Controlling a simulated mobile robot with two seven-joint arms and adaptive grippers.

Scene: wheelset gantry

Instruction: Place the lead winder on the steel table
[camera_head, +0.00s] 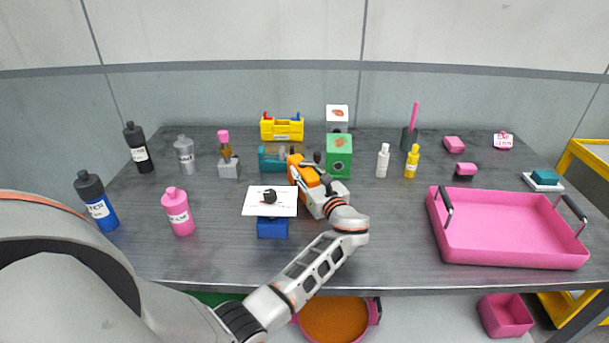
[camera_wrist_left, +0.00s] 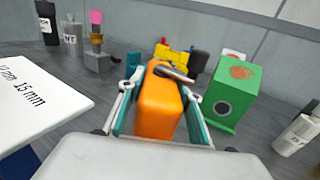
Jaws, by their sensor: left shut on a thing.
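The orange lead winder (camera_head: 304,171), an orange body with a metal crank-like part on top, is near the middle of the steel table. It fills the space between the fingers in the left wrist view (camera_wrist_left: 160,103). My left gripper (camera_head: 310,182) is shut on it, with teal-padded fingers on both sides. I cannot tell whether its underside touches the table. The dark grey steel table (camera_head: 380,240) spans the head view. My right gripper is not in view.
A green box (camera_head: 339,154) stands close right of the winder. A white card (camera_head: 257,204) on a blue block (camera_head: 272,228) is close left. A yellow caddy (camera_head: 282,127) and teal object (camera_head: 269,160) are behind. A pink tray (camera_head: 510,228) is right; bare table lies before it.

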